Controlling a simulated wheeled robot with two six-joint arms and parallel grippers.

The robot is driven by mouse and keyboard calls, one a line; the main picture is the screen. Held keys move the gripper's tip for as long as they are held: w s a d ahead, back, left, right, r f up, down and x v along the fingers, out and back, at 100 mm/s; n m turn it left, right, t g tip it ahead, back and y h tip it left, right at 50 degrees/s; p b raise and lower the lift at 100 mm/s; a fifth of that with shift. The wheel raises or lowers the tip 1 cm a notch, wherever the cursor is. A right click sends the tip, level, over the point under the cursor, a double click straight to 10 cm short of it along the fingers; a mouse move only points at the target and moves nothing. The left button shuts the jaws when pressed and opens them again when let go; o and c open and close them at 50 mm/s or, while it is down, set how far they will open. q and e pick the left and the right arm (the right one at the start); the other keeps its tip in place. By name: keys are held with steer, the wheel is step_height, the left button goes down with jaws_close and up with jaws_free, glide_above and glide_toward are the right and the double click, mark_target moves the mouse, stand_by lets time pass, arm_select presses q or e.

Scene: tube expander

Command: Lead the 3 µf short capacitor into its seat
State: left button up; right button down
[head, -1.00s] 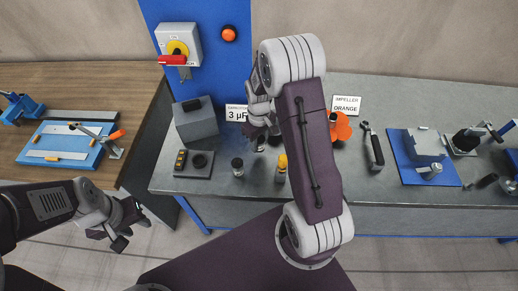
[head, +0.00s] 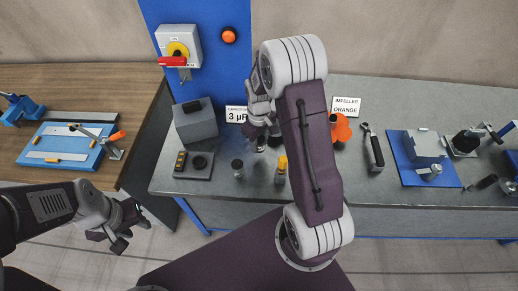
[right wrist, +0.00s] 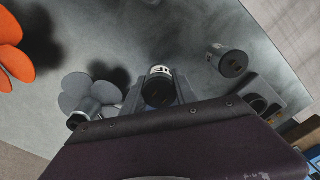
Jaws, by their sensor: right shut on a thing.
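My right gripper (right wrist: 152,100) is shut on a short capacitor (right wrist: 158,88) with a dark top and a pale band; its markings are not readable. In the head view the right gripper (head: 262,137) is over the bench in front of the 3 µF card (head: 237,115), and the held capacitor is hardly visible there. A black base with a round seat (head: 199,161) lies left of the gripper; part of it shows in the right wrist view (right wrist: 259,104). My left gripper (head: 122,226) is open and empty, off the bench's front left.
A dark-topped capacitor (head: 238,168) stands between seat and gripper; a yellow-topped cylinder (head: 281,168) stands nearer the front. A grey box (head: 195,125) stands behind the base. A grey impeller (right wrist: 88,92) and an orange impeller (head: 341,128) lie to the right.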

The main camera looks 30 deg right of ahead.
mark_target(259, 157)
steer(key=shift+f, duration=0.6)
step_height(259, 157, down, 3)
steer(key=shift+s+r+p, duration=0.1)
steer(key=shift+p, duration=0.2)
steer(key=shift+f, duration=0.65)
steer(key=c, duration=1)
jaws_free()
steer(key=shift+o, duration=0.2)
